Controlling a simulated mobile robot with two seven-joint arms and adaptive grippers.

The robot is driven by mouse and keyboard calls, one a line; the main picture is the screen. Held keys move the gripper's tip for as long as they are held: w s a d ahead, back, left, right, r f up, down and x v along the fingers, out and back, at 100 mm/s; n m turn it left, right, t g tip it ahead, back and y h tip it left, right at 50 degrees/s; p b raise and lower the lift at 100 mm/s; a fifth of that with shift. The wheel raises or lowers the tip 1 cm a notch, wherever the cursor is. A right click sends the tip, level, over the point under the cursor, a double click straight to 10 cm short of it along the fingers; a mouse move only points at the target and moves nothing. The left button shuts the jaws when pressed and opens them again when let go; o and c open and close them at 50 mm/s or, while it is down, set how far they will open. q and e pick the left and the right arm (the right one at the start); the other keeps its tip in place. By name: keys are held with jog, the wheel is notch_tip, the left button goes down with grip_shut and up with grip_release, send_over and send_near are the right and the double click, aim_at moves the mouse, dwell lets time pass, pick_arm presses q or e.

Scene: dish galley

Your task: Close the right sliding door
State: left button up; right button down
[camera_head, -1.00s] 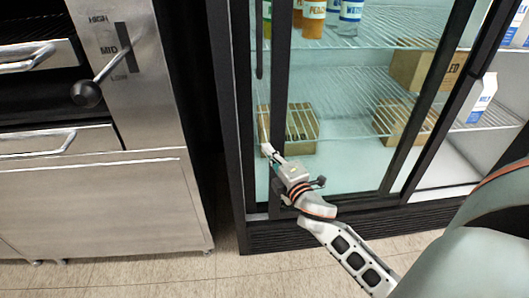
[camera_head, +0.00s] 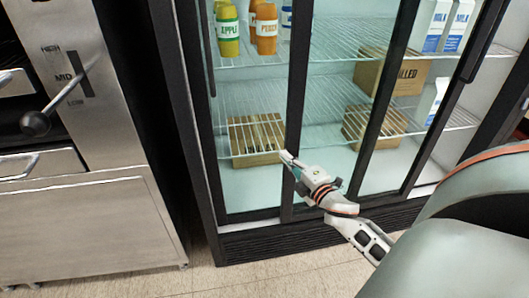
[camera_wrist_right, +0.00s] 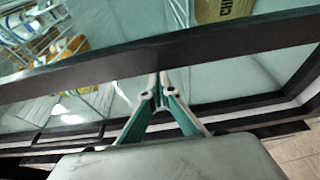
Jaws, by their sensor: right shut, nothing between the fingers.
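The cooler's right sliding door is a glass panel in a dark frame. A gap (camera_head: 478,130) shows between that right stile and the cooler's right side frame, so the door is partly open. My right gripper (camera_head: 287,157) is shut and empty, with its tips at the left stile low down. In the right wrist view its fingers (camera_wrist_right: 156,82) meet at the dark stile; exact contact is hard to tell. My left gripper is not in view.
The left door's handle (camera_head: 209,50) is by the cooler's left frame. A steel oven unit (camera_head: 85,225) stands left. Floor (camera_head: 230,280) lies in front.

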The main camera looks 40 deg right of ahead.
aim_at(369, 140)
jog(key=s+d, duration=0.2)
jog(key=d, duration=0.2)
jog(key=s+d, duration=0.3)
jog(key=d, duration=0.1)
jog(key=s+d, duration=0.3)
jog(key=d, duration=0.2)
jog(key=shift+d+f, duration=0.1)
jog(key=shift+f, duration=0.05)
jog(key=s+d+b, duration=0.1)
jog(key=s+d, duration=0.1)
jog(key=d, duration=0.2)
jog(key=s+d+b, duration=0.1)
jog(key=s+d, duration=0.2)
jog(key=d, duration=0.1)
jog(key=s+d+b, duration=0.1)
jog(key=s+d, duration=0.2)
jog(key=d, duration=0.2)
jog(key=shift+s+d, duration=0.25)
jog(key=shift+d, duration=0.2)
jog(key=shift+d+r, duration=0.15)
jog(key=shift+r, duration=0.05)
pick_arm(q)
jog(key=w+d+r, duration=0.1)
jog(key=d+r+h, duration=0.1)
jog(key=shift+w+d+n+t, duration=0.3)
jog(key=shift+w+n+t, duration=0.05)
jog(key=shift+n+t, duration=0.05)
pick_arm(e)
jog(key=shift+s+d, duration=0.1)
